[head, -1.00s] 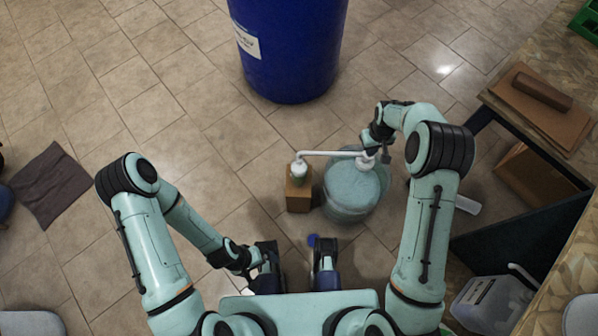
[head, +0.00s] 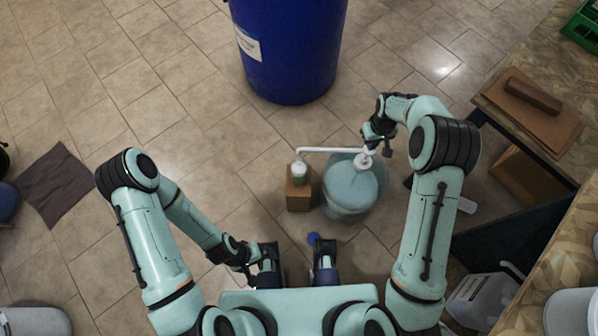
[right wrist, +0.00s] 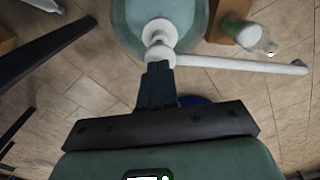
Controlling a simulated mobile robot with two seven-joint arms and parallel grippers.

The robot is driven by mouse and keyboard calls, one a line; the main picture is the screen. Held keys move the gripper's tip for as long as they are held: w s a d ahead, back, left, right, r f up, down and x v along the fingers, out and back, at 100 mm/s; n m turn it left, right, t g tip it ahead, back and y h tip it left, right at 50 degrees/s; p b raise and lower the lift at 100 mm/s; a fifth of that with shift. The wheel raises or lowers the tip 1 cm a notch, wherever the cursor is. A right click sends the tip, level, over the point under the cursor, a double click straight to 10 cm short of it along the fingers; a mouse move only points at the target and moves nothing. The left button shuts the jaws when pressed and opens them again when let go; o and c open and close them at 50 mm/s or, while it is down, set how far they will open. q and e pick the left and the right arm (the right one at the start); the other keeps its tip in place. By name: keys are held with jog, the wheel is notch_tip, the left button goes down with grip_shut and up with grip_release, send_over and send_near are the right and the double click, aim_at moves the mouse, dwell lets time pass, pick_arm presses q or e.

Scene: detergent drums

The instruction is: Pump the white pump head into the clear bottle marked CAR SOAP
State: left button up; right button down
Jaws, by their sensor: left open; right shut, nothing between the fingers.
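The white pump head (head: 364,159) stands on the translucent drum of pale blue liquid (head: 350,190). Its long spout (head: 328,150) reaches left, its tip above the small clear bottle (head: 299,171), which stands on a brown box (head: 298,198). The bottle's marking is not readable. My right gripper (head: 376,146) is shut and empty, at the pump head. In the right wrist view its fingertips (right wrist: 158,72) meet or overlap the white pump head (right wrist: 158,34); contact is unclear. The bottle (right wrist: 262,40) also shows there, beside the spout. My left gripper (head: 262,262) is open, low and left, away from the drum.
A large blue barrel (head: 288,50) stands behind. A wooden table (head: 555,65) with a brown board and block is at the right. A whitish jug (head: 482,298) stands low right. A dark cloth (head: 55,182) lies on the floor at left. Tiled floor left of the box is clear.

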jog(key=shift+f, duration=0.2)
jog(key=shift+f+b, duration=1.8)
jog(key=shift+f, duration=1)
jog(key=shift+r, duration=0.1)
notch_tip(320, 180, up, 2)
jog(key=shift+r+p, duration=0.1)
jog(key=shift+p, duration=0.5)
jog(key=shift+r+p, duration=1.15)
jog(key=shift+r, duration=0.65)
jog(key=shift+f, duration=0.1)
